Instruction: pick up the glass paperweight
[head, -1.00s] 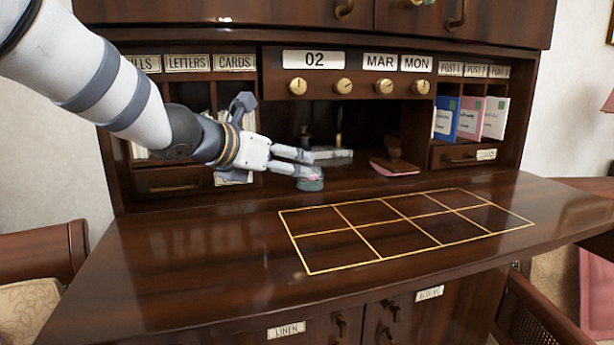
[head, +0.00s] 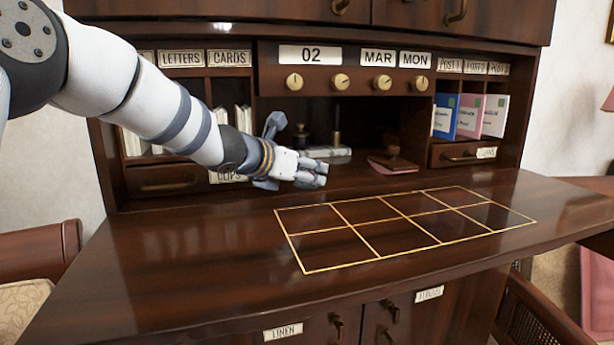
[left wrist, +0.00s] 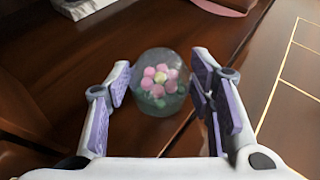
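The glass paperweight (left wrist: 160,82) is a clear rounded dome with pink flowers and green leaves inside. In the left wrist view it sits on the dark wood between the two fingertips, with a visible gap on the left side; whether the right finger touches it I cannot tell. My left gripper (head: 318,173) is open, pointing right over the back of the desk top; its open fingers also show in the left wrist view (left wrist: 158,80). In the head view the paperweight is hidden by the gripper. My right gripper is not in view.
A gold-lined grid (head: 405,228) marks the clear desk top to the right. Behind the gripper, a grey block (head: 328,151) and a stamp on a pink pad (head: 392,166) stand in the nook. Coloured folders (head: 470,116) fill the right slots.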

